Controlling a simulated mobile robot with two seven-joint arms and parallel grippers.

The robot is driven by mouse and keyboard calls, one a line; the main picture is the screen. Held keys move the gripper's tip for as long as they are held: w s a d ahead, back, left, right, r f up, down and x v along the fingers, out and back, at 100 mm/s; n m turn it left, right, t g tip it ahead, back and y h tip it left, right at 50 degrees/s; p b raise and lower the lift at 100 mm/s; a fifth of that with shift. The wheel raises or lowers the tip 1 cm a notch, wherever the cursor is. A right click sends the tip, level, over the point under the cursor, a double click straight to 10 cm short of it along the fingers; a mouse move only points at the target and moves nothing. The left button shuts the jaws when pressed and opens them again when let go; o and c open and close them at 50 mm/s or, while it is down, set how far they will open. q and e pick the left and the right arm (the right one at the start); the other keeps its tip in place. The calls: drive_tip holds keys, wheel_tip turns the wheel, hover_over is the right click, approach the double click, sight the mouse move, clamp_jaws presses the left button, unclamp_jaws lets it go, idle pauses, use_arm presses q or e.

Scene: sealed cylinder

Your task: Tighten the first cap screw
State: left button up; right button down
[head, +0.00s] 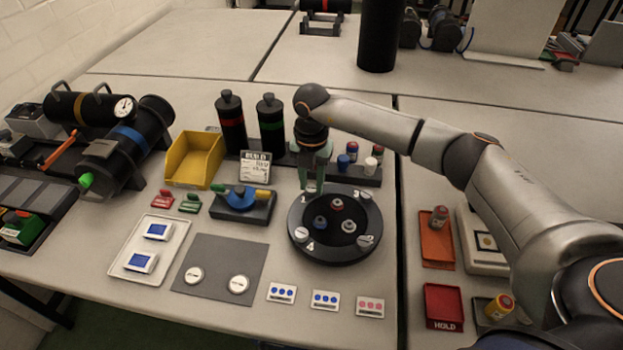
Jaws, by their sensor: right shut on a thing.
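A round black fixture (335,250) lies on the table at the middle, with numbered stations around its rim. My right gripper (315,187) points down at its far left edge, by the station marked 1. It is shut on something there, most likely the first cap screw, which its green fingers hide. Other pale metal screw heads show at the near left (302,233), near right (366,241) and far right (365,195) of the rim. My left gripper is out of view.
A stand with a blue-and-yellow tool (242,203) is left of the fixture. Two black bottles (271,124) and a rack of small capped vials (345,170) stand behind. Several cards (325,299) lie in front. Red trays (443,305) are at the right.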

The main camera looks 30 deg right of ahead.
sight(312, 188)
drive_tip(key=shift+w+r+m, duration=0.2)
drive_tip(key=shift+r+m, duration=0.1)
drive_tip(key=shift+m, duration=0.1)
drive_tip(key=c, duration=0.9)
unclamp_jaws()
drive_tip(key=o, duration=0.3)
drive_tip(key=shift+s+f, duration=0.15)
wheel_tip(312, 188, up, 12)
drive_tip(key=shift+r+b, duration=0.25)
drive_tip(key=shift+b, duration=0.15)
drive_tip(key=shift+s, duration=0.1)
